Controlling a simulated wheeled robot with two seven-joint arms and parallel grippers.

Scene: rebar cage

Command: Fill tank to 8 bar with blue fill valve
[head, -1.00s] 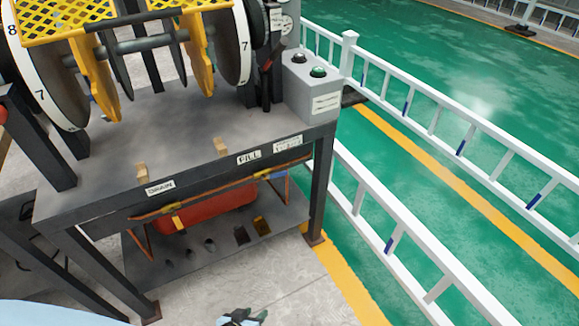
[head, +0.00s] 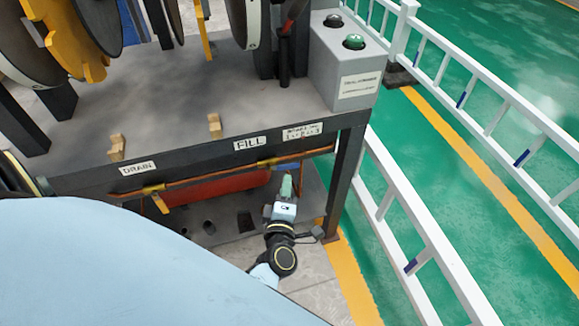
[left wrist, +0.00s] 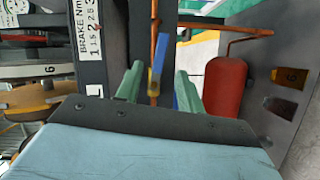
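The blue fill valve handle (left wrist: 157,60) sits on a thin orange pipe under the bench's front edge. In the head view the valve handle (head: 287,166) shows as a small blue patch right of the FILL label (head: 250,143). My left gripper (head: 286,188) is at the bench front, just below that patch. In the left wrist view its green fingers (left wrist: 157,88) stand apart, with the blue handle showing between them; contact is not visible. The red tank (head: 215,188) lies under the bench; it also shows in the left wrist view (left wrist: 225,88). My right gripper is not in view.
The dark bench top (head: 180,100) carries large wheels and a grey button box (head: 345,70). A yellow valve handle (head: 153,189) sits below the DRAIN label (head: 137,168). A bench leg (head: 345,185) and white railing (head: 420,230) stand right of my gripper.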

